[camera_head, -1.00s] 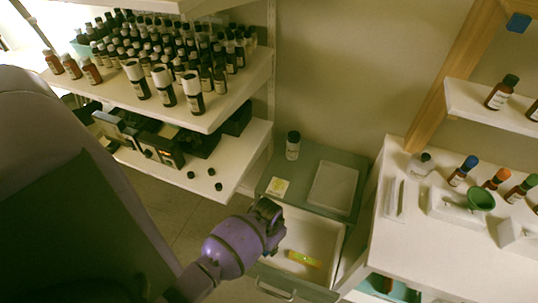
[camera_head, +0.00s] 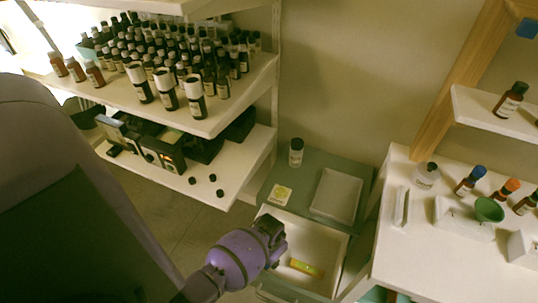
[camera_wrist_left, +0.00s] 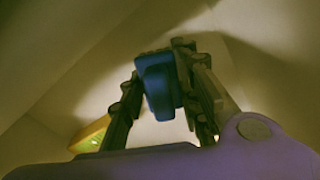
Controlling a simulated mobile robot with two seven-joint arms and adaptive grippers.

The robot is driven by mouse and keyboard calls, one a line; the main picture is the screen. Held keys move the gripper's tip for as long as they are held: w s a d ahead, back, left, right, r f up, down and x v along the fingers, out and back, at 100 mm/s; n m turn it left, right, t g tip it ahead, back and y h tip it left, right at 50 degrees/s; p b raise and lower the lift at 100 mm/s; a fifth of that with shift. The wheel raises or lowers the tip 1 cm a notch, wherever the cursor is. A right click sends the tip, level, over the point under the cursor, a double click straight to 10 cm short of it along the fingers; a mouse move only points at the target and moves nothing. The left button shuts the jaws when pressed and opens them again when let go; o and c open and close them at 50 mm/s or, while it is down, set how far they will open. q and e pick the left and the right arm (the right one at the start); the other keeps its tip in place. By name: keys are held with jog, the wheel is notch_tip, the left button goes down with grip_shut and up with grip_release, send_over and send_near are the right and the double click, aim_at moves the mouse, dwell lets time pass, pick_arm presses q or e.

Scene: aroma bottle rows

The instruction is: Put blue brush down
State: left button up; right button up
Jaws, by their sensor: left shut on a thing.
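My left gripper (camera_head: 268,232) reaches into the open drawer (camera_head: 318,242) of the grey-green cabinet, at the drawer's left side. In the left wrist view the gripper (camera_wrist_left: 158,100) is shut on the blue brush (camera_wrist_left: 157,82), a dark blue block-like piece between the two fingers. The pale drawer walls surround it in that view. I cannot tell whether the brush touches the drawer bottom. The brush is hidden behind the gripper in the head view. My right gripper is not in view.
A yellow-green item (camera_head: 306,267) lies in the drawer, right of my gripper. The cabinet top bears a small bottle (camera_head: 296,152), a yellow-white card (camera_head: 281,192) and a white tray (camera_head: 337,194). Shelves of bottles stand left; a white table (camera_head: 420,270) stands right.

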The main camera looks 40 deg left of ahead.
pick_arm(q)
jog(key=shift+o, duration=0.2)
jog(key=shift+s+d+f, duration=0.15)
jog(key=shift+s+f, duration=0.45)
jog(key=o, duration=1.1)
jog(key=shift+f, duration=0.15)
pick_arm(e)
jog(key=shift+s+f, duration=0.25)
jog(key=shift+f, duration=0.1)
pick_arm(q)
jog(key=shift+w+r, duration=0.15)
jog(key=shift+r, duration=0.35)
jog(key=r+p, duration=0.1)
jog(key=r, duration=0.2)
jog(key=r+p, duration=0.1)
jog(key=r, duration=0.7)
jog(key=shift+w+r+p, duration=0.25)
jog(key=shift+p, duration=0.15)
jog(key=shift+r, duration=0.55)
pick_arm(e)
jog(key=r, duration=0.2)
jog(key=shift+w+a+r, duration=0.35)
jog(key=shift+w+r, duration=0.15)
